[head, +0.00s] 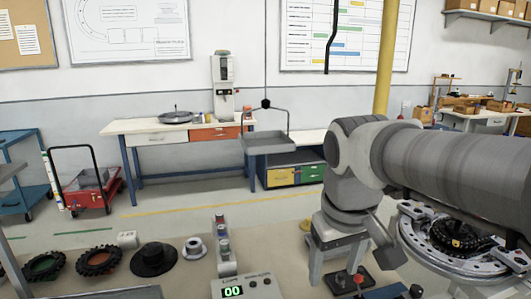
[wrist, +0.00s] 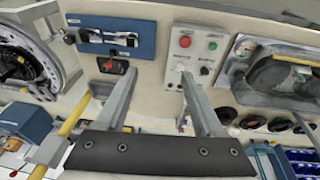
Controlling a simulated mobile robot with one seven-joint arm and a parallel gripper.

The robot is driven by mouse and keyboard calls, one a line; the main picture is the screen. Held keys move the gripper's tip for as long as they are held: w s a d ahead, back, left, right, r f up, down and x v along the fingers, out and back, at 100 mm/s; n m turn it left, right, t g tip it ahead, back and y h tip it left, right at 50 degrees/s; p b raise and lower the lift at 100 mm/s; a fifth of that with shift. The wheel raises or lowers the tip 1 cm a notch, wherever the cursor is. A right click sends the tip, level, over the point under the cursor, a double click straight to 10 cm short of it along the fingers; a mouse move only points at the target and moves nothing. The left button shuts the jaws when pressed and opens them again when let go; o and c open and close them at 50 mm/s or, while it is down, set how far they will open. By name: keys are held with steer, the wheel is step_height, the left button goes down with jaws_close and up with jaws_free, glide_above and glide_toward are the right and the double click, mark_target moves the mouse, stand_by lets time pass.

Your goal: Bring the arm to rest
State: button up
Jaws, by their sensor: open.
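My arm reaches in from the right of the head view, its thick grey links bent down at the wrist over the bench. My gripper (head: 335,262) hangs low at the end of it, partly covered by its own housing. In the wrist view my gripper (wrist: 157,75) shows two grey fingers spread well apart with nothing between them. I cannot tell the exact height of the fingertips above the bench.
A round ring track (head: 455,240) lies under my arm at the right. A counter box (head: 245,287) reads 00. Black tyre-like rings (head: 98,262) and a black flanged part (head: 153,259) sit at the left. A hanging tray (head: 266,144) and yellow pole (head: 388,65) stand beyond.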

steer(key=s+d+f+m+t, duration=0.3)
steer(key=s, duration=0.5)
steer(key=c, duration=0.3)
steer(key=shift+a, duration=0.15)
